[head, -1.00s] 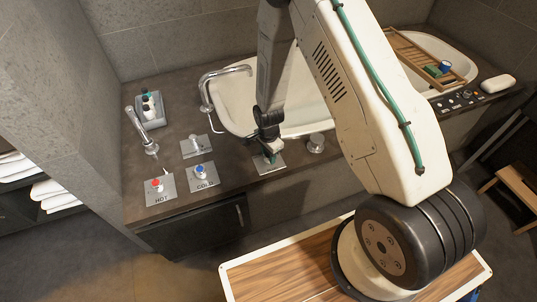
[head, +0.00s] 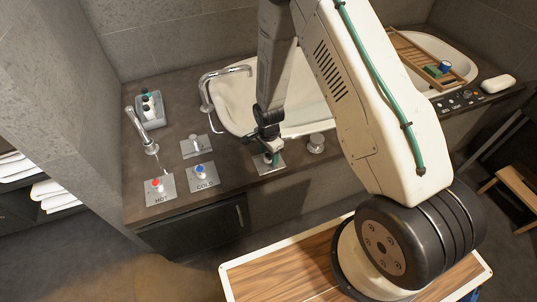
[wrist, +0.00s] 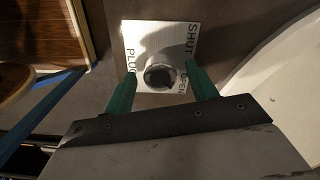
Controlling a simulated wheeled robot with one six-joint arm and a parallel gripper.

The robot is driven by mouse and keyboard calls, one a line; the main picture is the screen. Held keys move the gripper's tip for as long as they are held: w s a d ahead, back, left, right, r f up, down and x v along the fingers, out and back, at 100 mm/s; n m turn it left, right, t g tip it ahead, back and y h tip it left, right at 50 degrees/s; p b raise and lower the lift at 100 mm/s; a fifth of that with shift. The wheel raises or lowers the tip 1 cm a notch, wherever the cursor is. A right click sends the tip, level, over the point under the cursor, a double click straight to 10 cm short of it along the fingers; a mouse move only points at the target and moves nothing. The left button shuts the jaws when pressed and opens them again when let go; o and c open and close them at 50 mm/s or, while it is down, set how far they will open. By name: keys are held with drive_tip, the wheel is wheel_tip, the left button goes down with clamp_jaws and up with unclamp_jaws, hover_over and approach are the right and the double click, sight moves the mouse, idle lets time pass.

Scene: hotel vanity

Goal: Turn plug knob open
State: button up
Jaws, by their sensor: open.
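The plug knob (wrist: 160,74) is a round metal knob on a pale plate (wrist: 142,29) lettered PLUG, SHUT and OPEN, seen in the wrist view. In the head view the plate (head: 281,166) lies at the counter's front edge, and my arm hides most of the knob. My gripper (wrist: 161,82) is open. Its two green fingers stand on the left and right of the knob, with gaps visible on both sides. I cannot tell how far down the fingers reach along the knob. My gripper also shows over the plate in the head view (head: 271,159).
A white basin (head: 233,103) with a chrome faucet (head: 207,88) lies behind the plate. A metal cylinder (head: 316,143) stands just right of it. HOT (head: 157,187) and COLD (head: 201,174) knobs sit to the left. Dark counter is bare between them.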

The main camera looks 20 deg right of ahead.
sight(269, 156)
wheel_tip(269, 156, up, 7)
drive_tip(key=shift+r, duration=0.1)
idle(0.7)
drive_tip(key=shift+s+n, duration=0.15)
drive_tip(key=shift+n, duration=0.25)
drive_tip(key=s+d+r+n, duration=0.1)
drive_tip(key=s+r+n, duration=0.3)
drive_tip(key=s+r, duration=0.6)
drive_tip(key=s+d+r+n+t, duration=0.1)
drive_tip(key=s+r+n, duration=0.4)
drive_tip(key=r, duration=1.2)
drive_tip(key=s+d+r+n, duration=0.1)
drive_tip(key=s+r+n, duration=0.4)
drive_tip(key=s+r, duration=0.8)
drive_tip(key=shift+s+r, duration=0.4)
drive_tip(key=shift+s, duration=0.4)
